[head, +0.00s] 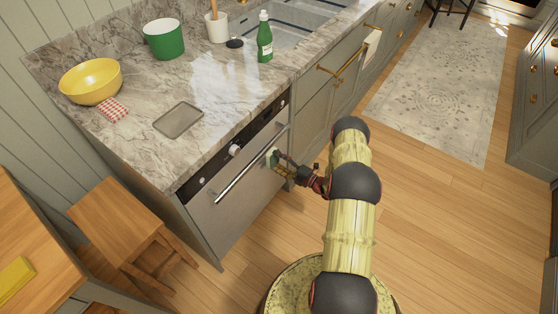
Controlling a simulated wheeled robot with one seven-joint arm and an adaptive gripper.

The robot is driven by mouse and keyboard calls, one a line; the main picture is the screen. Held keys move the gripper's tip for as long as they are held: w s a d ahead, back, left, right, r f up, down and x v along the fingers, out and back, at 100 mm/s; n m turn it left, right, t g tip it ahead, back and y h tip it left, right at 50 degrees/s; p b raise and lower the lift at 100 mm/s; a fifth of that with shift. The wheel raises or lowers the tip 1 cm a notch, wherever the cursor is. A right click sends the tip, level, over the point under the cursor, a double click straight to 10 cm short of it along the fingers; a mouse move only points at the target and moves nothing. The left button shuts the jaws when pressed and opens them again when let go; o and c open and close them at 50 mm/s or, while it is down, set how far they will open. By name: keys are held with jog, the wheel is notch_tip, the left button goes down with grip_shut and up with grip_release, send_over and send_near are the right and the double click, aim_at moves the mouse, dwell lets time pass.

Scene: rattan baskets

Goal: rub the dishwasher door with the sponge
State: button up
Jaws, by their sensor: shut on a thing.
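The dishwasher door (236,207) is a grey front panel under the counter, closed, with a long metal bar handle (238,178) along its top. My gripper's fingers are small in this view and partly hide the sponge.
The marble counter (215,105) holds a yellow bowl (90,81), a green pot (164,39), a grey tray (178,120) and a green bottle (265,38). A wooden stool (115,222) stands left of the dishwasher. The wood floor (430,220) on the right is clear.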

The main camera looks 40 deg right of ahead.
jog(key=shift+s+a+p, duration=0.25)
jog(key=shift+s+a, duration=0.2)
jog(key=shift+a, duration=0.7)
jog(key=shift+s+a+p, duration=0.25)
jog(key=shift+s+a, duration=0.2)
jog(key=shift+a, duration=0.65)
jog(key=shift+s+a+p, duration=0.25)
jog(key=shift+s+a, duration=0.2)
jog(key=shift+a, duration=0.7)
